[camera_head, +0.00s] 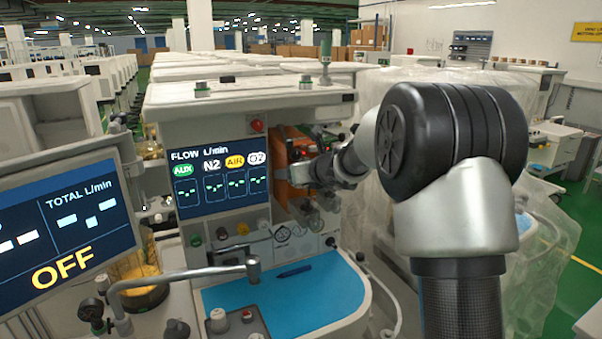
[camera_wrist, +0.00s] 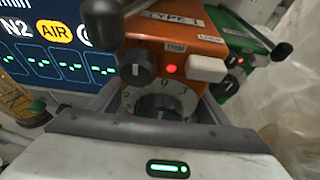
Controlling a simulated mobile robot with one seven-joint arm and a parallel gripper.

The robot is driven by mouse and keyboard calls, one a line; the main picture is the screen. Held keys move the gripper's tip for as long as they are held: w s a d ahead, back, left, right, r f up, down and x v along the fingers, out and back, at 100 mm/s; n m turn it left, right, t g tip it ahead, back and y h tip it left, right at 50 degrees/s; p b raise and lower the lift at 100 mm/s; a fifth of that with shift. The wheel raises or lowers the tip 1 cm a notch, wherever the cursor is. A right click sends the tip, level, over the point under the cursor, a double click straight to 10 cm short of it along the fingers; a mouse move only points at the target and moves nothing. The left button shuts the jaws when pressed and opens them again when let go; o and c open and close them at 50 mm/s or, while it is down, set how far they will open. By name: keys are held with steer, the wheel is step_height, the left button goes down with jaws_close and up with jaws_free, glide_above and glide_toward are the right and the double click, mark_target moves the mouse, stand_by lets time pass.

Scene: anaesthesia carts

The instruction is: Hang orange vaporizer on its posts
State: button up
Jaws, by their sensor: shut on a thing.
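The orange vaporizer (camera_head: 290,146) is at the right side of the anaesthesia machine, beside the flow screen, partly hidden by my arm. In the wrist view the orange vaporizer (camera_wrist: 195,48) fills the upper middle, with a "TYPE 1" label, a black knob, a lit red light and a numbered dial. My gripper (camera_wrist: 158,106) is shut on its lower front, with a dark finger on each side of the dial. In the head view my gripper (camera_head: 306,171) reaches in from the right. The posts are hidden behind the vaporizer, so I cannot tell whether it is seated.
A green vaporizer (camera_wrist: 236,40) stands close on the right of the orange one. The flow screen (camera_head: 221,178) is close on the left. A blue work surface (camera_head: 325,293) with a pen lies below. Plastic-wrapped equipment (camera_head: 385,215) stands to the right.

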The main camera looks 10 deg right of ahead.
steer(key=w+a+p, duration=0.3)
steer(key=w+p, duration=0.2)
steer(key=w, duration=0.4)
steer(key=shift+r, duration=0.15)
stand_by(0.4)
steer(key=shift+b, duration=0.4)
stand_by(1.7)
steer(key=shift+f+b, duration=1.3)
steer(key=shift+b, duration=0.05)
